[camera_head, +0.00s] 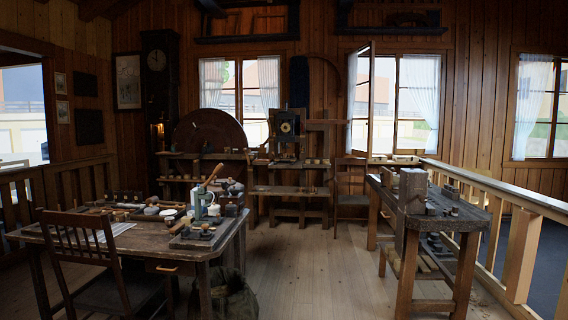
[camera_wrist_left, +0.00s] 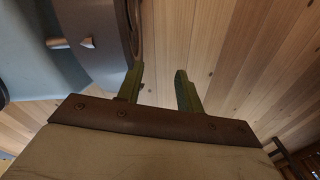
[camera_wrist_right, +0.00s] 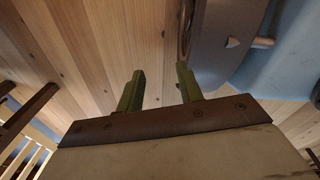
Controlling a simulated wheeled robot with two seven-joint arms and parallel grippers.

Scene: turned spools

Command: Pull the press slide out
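A small press-like device (camera_head: 203,199) with a pale body and a wooden lever handle stands on the left table (camera_head: 160,236). It is small and crowded by other items, so I cannot make out a slide on it. My left gripper (camera_wrist_left: 158,73) shows in the left wrist view, its two green fingers apart with nothing between them. My right gripper (camera_wrist_right: 160,69) shows in the right wrist view, also open and empty. Both hang over the plank floor, away from the tables. Neither gripper shows in the head view.
A wooden chair (camera_head: 92,262) stands at the left table's front. A sack (camera_head: 233,298) lies on the floor beside the table. A workbench (camera_head: 462,222) stands at right by a railing (camera_head: 519,250). The floor (camera_head: 320,270) between is clear. A bench with a machine (camera_head: 287,128) stands behind.

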